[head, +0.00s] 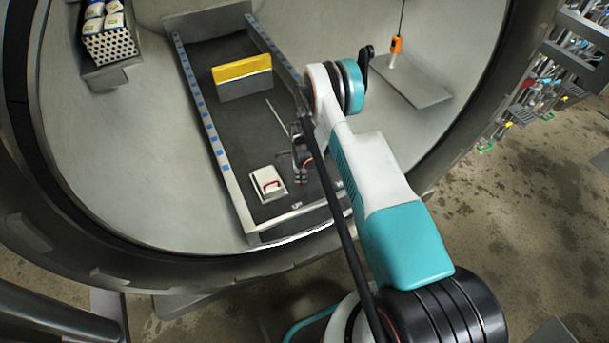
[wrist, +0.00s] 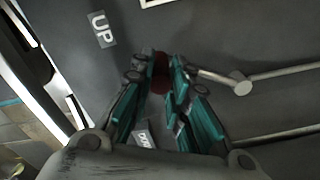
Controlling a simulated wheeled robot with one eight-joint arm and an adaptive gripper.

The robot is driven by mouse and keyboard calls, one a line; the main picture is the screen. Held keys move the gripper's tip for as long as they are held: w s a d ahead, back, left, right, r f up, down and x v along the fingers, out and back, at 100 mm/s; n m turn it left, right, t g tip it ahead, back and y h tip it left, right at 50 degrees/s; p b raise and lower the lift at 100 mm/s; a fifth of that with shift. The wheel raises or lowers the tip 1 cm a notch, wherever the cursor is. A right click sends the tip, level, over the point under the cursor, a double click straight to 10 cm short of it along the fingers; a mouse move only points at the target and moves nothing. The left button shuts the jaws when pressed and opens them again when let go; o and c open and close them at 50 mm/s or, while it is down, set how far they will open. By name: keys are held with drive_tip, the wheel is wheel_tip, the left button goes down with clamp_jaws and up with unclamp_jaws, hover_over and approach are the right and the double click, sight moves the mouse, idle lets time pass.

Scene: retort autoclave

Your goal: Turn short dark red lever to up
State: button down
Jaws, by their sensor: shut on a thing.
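The short dark red lever (wrist: 160,74) shows between my fingertips in the wrist view, on a dark grey surface. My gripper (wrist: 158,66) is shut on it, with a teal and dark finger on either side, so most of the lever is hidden. In the head view my gripper (head: 302,165) is low over the dark floor inside the round vessel; the lever cannot be made out there.
A white box with a red handle (head: 268,184) sits left of my gripper. A yellow-topped grey block (head: 242,78) stands farther back. A thin pale rod (head: 276,116) lies behind my gripper. Pale rods (wrist: 282,73) run right of the lever. The vessel's rim (head: 200,277) curves around the front.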

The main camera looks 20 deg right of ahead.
drive_tip(key=shift+w+a, duration=0.2)
drive_tip(key=shift+a, duration=0.25)
drive_tip(key=c, duration=1.5)
unclamp_jaws()
drive_tip(key=shift+d, duration=0.1)
drive_tip(key=shift+r, duration=0.3)
wheel_tip(320, 180, up, 11)
drive_tip(key=shift+r, duration=0.2)
drive_tip(key=shift+r, duration=0.1)
